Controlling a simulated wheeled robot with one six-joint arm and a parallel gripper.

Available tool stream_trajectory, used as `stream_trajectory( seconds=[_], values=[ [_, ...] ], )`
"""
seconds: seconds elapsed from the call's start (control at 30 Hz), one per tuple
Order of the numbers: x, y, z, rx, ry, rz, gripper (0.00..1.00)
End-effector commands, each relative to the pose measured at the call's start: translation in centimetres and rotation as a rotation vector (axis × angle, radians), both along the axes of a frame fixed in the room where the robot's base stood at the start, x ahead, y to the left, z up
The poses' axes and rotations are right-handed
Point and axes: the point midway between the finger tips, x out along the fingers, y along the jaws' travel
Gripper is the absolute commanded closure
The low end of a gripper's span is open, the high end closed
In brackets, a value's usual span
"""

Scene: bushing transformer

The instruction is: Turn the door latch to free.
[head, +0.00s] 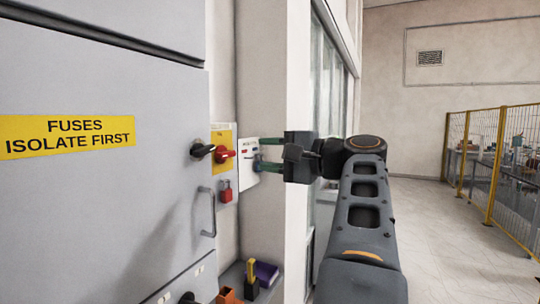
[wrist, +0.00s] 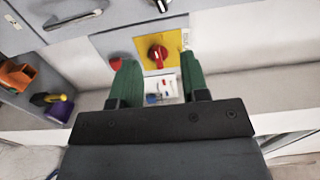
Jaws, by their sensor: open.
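The door latch, a dark turning knob (head: 201,150), sits at the right edge of the grey cabinet door (head: 90,200). What looks like the same knob (wrist: 162,5) is cut by the top edge of the wrist view. My gripper (head: 262,154) is open and empty, its two green fingers pointing left in front of a small white panel, to the right of the latch and apart from it. In the wrist view my gripper (wrist: 158,60) has its fingers spread, with the white panel between them.
A red rotary switch (head: 224,154) on a yellow plate is beside the latch, with a red padlock (head: 226,192) below. A door handle (head: 208,212) projects under the latch. A shelf below holds orange, yellow-black and purple items (head: 267,273). A yellow fence (head: 490,170) stands far right.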

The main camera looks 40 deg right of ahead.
Motion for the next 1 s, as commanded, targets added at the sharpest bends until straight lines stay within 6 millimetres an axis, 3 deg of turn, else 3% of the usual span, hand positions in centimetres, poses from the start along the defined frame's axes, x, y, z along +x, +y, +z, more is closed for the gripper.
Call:
stream_trajectory(
  seconds=[0.17,0.4,0.53,0.67,1.0],
  values=[
    [-0.2,0.2,0.3,-0.017,-0.008,-0.001,0.58],
    [-1.6,2.0,0.6,-0.18,-0.084,-0.004,0.58],
    [-1.2,2.5,0.2,-0.206,-0.096,-0.002,0.58],
    [0.3,3.2,0.2,-0.205,-0.096,0.002,0.58],
    [6.2,5.9,0.3,-0.203,-0.094,0.002,0.58]
  ],
)
